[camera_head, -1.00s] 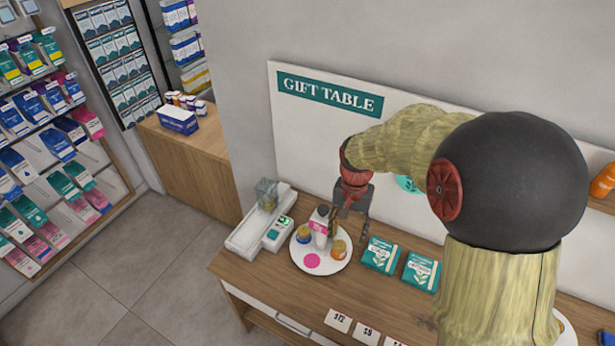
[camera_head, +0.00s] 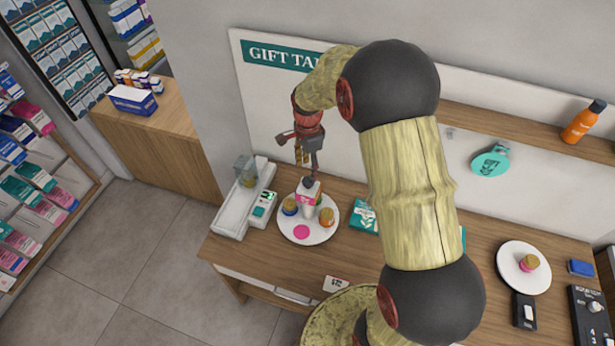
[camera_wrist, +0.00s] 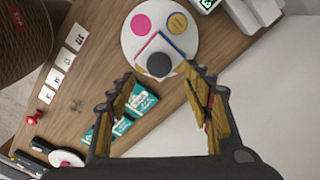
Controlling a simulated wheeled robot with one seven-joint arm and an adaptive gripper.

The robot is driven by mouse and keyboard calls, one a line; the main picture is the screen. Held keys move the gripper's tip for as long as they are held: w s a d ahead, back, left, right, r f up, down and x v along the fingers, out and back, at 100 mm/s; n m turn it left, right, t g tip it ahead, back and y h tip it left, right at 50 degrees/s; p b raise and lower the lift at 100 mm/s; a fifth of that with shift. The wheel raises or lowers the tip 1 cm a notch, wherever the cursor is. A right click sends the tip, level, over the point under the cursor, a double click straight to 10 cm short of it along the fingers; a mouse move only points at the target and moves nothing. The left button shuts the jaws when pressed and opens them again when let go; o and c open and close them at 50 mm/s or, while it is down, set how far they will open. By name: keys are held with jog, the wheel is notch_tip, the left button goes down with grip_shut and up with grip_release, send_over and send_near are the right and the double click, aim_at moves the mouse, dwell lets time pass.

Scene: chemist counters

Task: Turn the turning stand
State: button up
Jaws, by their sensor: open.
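A round white stand (camera_head: 322,236) is on the left part of the wooden gift table. It bears a pink dot (camera_head: 301,232), jars with gold lids (camera_head: 326,216) and a taller white and pink item (camera_head: 308,192) near its back. The stand also shows at the top of the wrist view (camera_wrist: 128,38), with the dark-topped item (camera_wrist: 159,65) at its near edge. My gripper (camera_head: 306,170) is open and empty, above the back of the stand. In the wrist view its fingertips (camera_wrist: 158,76) are spread either side of the dark-topped item; I cannot tell whether they touch it.
A second white disc with a jar (camera_head: 524,285) is farther right. The wall board (camera_head: 262,110) rises behind the table.

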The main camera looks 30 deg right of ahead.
aim_at(308, 180)
jog(key=shift+f+p, duration=0.4)
jog(key=shift+f, duration=2.55)
jog(key=shift+c, duration=1.2)
grip_shut()
